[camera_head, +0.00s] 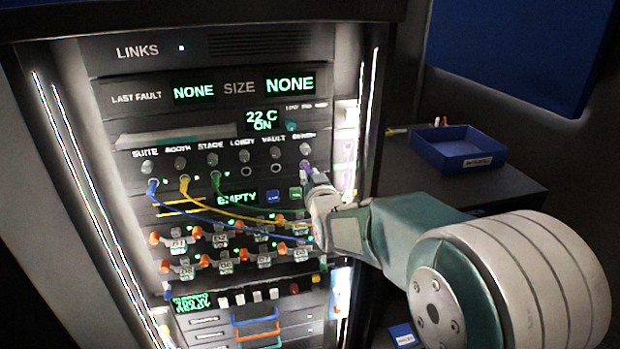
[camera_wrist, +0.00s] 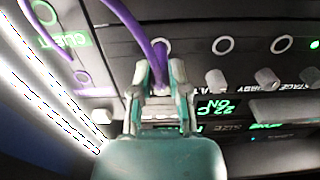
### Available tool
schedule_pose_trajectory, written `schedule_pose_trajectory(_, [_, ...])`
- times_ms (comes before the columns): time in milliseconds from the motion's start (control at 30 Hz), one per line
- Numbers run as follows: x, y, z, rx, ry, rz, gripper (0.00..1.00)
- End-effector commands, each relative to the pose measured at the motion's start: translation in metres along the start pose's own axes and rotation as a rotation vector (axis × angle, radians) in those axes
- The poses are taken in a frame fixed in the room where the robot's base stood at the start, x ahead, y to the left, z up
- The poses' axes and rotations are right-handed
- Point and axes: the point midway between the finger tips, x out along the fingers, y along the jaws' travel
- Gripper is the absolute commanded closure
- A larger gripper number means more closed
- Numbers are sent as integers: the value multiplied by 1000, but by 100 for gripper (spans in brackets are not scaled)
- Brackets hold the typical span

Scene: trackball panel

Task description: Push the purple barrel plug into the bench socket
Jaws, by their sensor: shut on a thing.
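My gripper (camera_head: 312,182) is at the right end of the top jack row, under the label BENCH (camera_head: 303,134). It is shut on the purple barrel plug (camera_head: 306,168), which points at the panel. In the wrist view, the purple plug (camera_wrist: 160,50) stands between the fingertips of my gripper (camera_wrist: 160,78), close to the panel face. A purple cable (camera_wrist: 130,20) curves away from beside it. The bench socket is hidden behind the plug and fingers, so I cannot tell how deep the plug sits.
Empty ringed sockets for LOBBY (camera_head: 246,171) and VAULT (camera_head: 275,169) lie left of the plug. Blue (camera_head: 152,184), yellow (camera_head: 184,180) and green (camera_head: 215,177) plugs sit further left, their cables crossing below. Knobs line the row above. A blue tray (camera_head: 460,150) stands at right.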

Motion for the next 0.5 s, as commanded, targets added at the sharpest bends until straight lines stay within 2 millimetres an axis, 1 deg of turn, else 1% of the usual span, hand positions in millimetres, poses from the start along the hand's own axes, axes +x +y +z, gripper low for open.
schedule_pose_trajectory(500, [11, 0, 0, 0, 1, 0, 100])
